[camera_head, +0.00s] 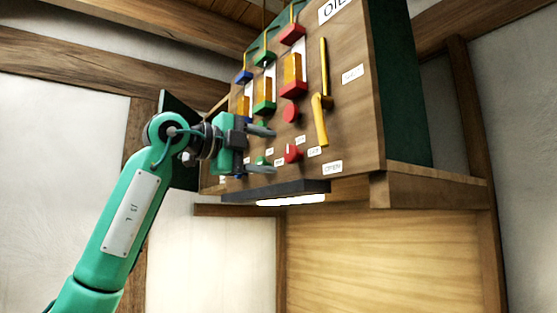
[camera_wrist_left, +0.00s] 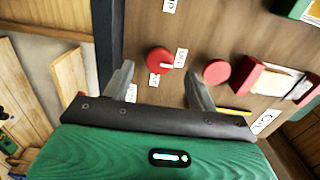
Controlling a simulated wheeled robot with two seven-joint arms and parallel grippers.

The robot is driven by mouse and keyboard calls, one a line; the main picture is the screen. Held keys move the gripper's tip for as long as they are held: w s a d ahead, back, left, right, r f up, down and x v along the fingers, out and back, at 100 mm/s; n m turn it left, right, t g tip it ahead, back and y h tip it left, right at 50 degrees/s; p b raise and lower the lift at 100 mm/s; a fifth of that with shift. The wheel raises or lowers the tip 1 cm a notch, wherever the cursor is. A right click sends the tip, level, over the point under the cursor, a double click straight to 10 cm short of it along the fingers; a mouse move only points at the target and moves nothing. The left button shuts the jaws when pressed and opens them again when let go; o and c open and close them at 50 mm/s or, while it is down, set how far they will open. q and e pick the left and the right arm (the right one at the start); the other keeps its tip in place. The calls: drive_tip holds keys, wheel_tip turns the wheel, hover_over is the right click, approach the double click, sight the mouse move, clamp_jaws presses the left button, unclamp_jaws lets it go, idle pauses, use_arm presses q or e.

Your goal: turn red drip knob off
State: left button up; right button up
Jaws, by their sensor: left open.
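The red drip knob (camera_head: 293,154) is a small round red dial low on the oil panel (camera_head: 345,120). In the left wrist view the red knob (camera_wrist_left: 157,59) carries a white pointer mark directed toward the small label on its right; the label text is too small to read surely. My left gripper (camera_head: 264,150) is open and empty, its fingers reaching toward the panel. In the wrist view the left gripper (camera_wrist_left: 159,74) has its two fingers on either side of the knob in the picture, apparently short of touching it. My right gripper is out of view.
A plain red disc (camera_head: 290,113) sits above the knob and also shows in the wrist view (camera_wrist_left: 216,72). A yellow lever (camera_head: 320,118) is to the right. Red-, green- and blue-capped sight glasses line the panel. A dark ledge (camera_head: 275,191) juts out below.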

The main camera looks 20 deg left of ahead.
use_arm(q)
drive_tip(key=b+v, duration=0.2)
drive_tip(key=v, duration=0.7)
drive_tip(key=shift+s+a, duration=0.25)
drive_tip(key=shift+s, duration=0.05)
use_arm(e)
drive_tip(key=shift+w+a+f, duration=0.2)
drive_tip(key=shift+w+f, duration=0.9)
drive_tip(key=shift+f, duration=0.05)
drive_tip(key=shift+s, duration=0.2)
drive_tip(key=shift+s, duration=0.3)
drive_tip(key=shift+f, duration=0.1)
